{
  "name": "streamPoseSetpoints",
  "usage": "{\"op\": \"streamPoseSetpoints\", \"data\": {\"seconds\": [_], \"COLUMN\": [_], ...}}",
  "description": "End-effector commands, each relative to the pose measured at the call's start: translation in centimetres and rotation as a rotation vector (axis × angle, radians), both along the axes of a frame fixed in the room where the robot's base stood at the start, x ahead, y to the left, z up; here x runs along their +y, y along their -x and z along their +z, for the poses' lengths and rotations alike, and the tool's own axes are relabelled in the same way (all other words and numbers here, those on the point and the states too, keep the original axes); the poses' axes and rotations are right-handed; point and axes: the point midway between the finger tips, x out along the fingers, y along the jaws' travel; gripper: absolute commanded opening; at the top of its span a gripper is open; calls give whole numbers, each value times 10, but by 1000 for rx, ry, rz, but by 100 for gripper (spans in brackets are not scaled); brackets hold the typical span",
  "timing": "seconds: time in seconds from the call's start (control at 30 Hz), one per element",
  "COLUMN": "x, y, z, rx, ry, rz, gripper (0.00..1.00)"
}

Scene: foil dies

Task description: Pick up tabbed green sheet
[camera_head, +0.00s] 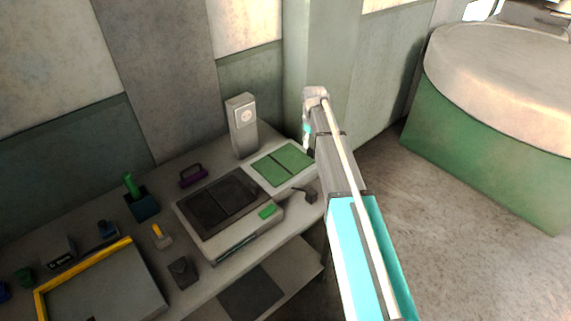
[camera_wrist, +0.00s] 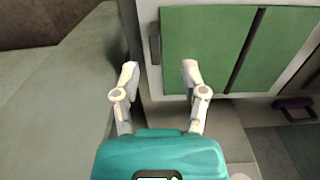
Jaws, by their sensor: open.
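Two flat green panels lie side by side in a pale tray (camera_head: 252,176) on the bench. In the wrist view, the left green panel (camera_wrist: 205,50) has a small dark tab (camera_wrist: 154,43) at its left edge, and I take it as the tabbed green sheet. The other green panel (camera_wrist: 282,45) lies to its right, past a dark gap. My gripper (camera_wrist: 159,75) is open and empty, its two fingers spread at the tray's left edge, one on each side of the tab's line. In the head view, my gripper (camera_head: 307,143) hangs beside the tray's right end. Its height above the tray is unclear.
A grey upright box (camera_head: 242,127) stands behind the tray. A purple handle (camera_head: 193,175) and a yellow-framed tray (camera_head: 100,285) lie further left.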

Motion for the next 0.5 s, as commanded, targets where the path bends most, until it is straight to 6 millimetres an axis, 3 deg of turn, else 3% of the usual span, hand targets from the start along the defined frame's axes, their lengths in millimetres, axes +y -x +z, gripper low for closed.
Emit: {"op": "streamPoseSetpoints", "data": {"seconds": [0.5], "x": [-3], "y": [-6], "z": [-41], "rx": [0], "ry": [0], "rz": [1], "gripper": [56]}}
